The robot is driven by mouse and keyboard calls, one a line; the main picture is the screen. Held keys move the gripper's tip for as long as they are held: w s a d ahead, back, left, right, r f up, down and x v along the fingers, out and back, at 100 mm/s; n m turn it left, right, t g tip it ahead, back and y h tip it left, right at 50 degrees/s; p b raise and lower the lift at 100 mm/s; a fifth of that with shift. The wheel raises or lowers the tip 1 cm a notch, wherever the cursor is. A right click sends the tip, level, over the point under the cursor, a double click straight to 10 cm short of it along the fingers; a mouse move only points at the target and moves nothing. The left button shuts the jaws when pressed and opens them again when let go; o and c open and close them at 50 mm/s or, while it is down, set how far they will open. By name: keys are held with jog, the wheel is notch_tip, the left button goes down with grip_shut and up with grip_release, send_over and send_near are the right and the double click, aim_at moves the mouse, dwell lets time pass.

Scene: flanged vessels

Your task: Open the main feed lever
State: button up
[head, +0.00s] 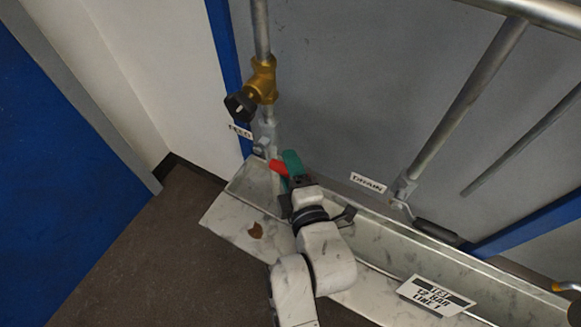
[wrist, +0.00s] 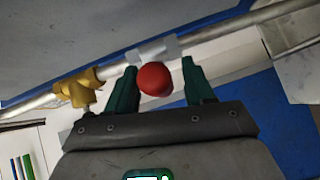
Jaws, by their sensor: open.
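The feed lever's red handle (head: 279,168) shows low on the left pipe, below the FEED label (head: 240,132). In the wrist view its rounded red end (wrist: 154,79) faces the camera, between the two green fingers. A grey valve body (wrist: 157,50) sits behind it on the pipe. My gripper (head: 287,165) is open, its fingers on either side of the red end, with a visible gap on the right. Whether the left finger touches it I cannot tell. The fingers also show in the wrist view (wrist: 158,70). The lever's shaft is hidden behind the red end.
A brass valve with a black knob (head: 240,105) sits above on the same pipe. A DRAIN label (head: 368,182) and a dark-handled lever (head: 436,231) are to the right. A pale trough (head: 390,250) runs below, with a printed sign (head: 436,296) on it.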

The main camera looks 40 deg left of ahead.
jog(key=shift+c, duration=0.2)
grip_shut()
dwell(0.3)
